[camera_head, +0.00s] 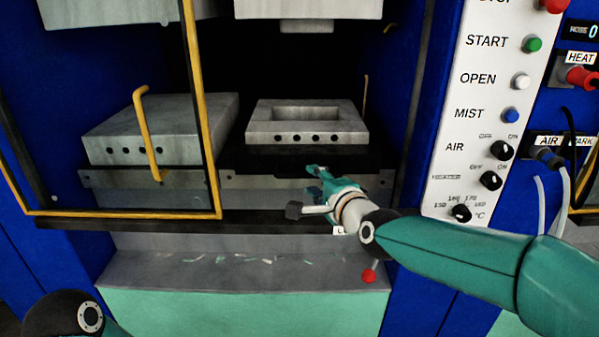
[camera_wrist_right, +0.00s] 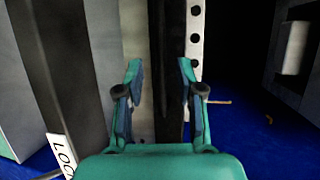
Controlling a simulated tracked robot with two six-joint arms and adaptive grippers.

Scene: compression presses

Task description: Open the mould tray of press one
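In the head view, a light grey mould block (camera_head: 340,133) with a rectangular cavity and several front holes sits on a dark tray plate (camera_head: 245,157) inside the press. The row of holes also shows in the right wrist view (camera_wrist_right: 195,38). My right gripper (camera_head: 313,180) is at the front edge of this plate, below the block. In the right wrist view its two fingers (camera_wrist_right: 160,68) are apart, with the dark plate edge between them; contact is not clear. My left gripper is out of view.
A guard with a yellow-edged frame (camera_head: 213,150) and yellow handle (camera_head: 147,130) stands before the left block (camera_head: 180,125). Upper blocks (camera_head: 310,8) hang above. A control panel (camera_head: 470,100) is at right. A red-knobbed lever (camera_head: 369,276) is below my right gripper.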

